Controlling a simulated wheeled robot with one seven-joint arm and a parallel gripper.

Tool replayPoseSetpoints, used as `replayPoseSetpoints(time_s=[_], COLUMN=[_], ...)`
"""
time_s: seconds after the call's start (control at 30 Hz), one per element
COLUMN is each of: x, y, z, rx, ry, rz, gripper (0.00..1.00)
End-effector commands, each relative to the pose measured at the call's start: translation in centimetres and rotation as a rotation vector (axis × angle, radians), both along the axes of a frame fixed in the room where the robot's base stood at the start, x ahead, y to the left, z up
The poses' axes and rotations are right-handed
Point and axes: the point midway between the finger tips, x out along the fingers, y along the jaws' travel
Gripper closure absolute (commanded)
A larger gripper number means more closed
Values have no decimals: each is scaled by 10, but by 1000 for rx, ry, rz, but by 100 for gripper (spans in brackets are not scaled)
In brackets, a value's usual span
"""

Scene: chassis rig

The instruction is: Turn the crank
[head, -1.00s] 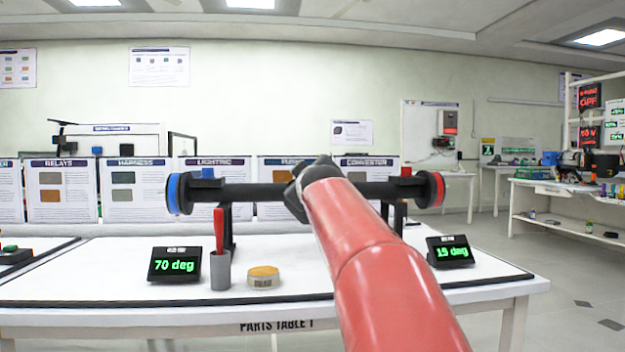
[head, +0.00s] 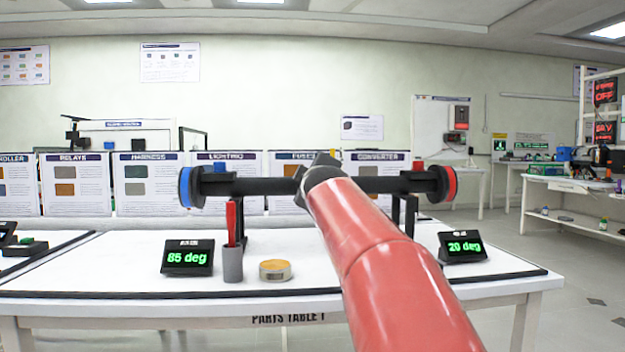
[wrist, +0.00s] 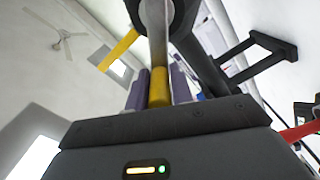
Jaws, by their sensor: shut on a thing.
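In the wrist view my gripper (wrist: 160,90) is shut on a yellow crank handle (wrist: 159,86), which stands between its two pale purple fingers. A grey metal rod (wrist: 156,35) runs on from the handle past a dark round part. In the head view a black horizontal shaft (head: 255,187) rests on dark stands, with a blue-rimmed disc (head: 187,187) at its left end and a red-rimmed disc (head: 449,184) at its right end. My red arm covers the middle of the shaft, and the gripper's fingers and the handle are hidden there. The left display (head: 187,258) reads 85 deg; the right display (head: 463,247) reads 20 deg.
The white parts table (head: 330,277) also holds a grey cup (head: 233,265) with a red-handled tool and a low round tin (head: 275,270). Labelled panels (head: 150,183) line the back. Open floor lies at the right.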

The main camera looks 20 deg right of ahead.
Motion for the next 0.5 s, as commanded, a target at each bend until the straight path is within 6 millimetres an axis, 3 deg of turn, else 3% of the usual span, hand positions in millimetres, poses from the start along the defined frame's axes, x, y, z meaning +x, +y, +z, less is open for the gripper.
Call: replayPoseSetpoints(time_s=[0.07,0.1,0.23,0.5], x=[-3,-3,-2,-2], y=[-3,-3,-3,0], z=[6,6,5,2], rx=[-9,-9,-6,-1], ry=[-12,-12,-9,-5], rz=[-6,-5,-4,-1], gripper=[100,75,59,59])
